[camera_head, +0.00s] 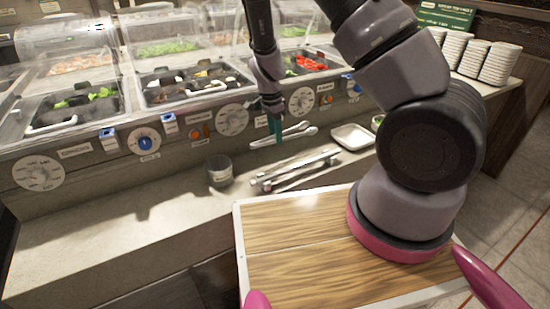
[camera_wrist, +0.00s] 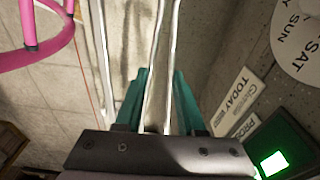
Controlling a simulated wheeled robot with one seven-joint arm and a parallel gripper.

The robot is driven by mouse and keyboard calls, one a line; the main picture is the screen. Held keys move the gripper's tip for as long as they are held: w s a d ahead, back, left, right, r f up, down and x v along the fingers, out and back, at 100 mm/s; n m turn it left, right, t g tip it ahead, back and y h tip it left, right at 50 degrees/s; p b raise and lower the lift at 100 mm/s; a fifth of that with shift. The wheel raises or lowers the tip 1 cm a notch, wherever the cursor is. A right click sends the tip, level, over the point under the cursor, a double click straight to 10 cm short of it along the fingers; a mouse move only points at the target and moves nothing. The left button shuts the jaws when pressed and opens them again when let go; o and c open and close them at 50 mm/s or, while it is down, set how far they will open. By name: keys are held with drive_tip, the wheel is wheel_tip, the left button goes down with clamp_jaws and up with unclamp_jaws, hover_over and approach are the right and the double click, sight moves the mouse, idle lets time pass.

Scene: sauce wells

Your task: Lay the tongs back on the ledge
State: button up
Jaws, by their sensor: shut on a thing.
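My gripper (camera_head: 274,132), with teal fingers, is shut on metal tongs (camera_head: 296,134) and holds them above the ledge (camera_head: 130,228), close to the front panel of the food wells. In the head view the tongs lie roughly level, with their tips to the right. More metal tongs (camera_head: 296,171) lie on the ledge below and in front of my gripper.
A dark round container (camera_head: 219,170) stands on the ledge left of the lying tongs. A white dish (camera_head: 352,137) sits to their right. Stacked plates (camera_head: 500,63) stand far right. The ledge's left part is clear.

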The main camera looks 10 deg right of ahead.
sight(276, 161)
wheel_tip(276, 161, down, 8)
drive_tip(key=shift+a+f, duration=0.1)
idle(0.4)
drive_tip(key=o, duration=0.6)
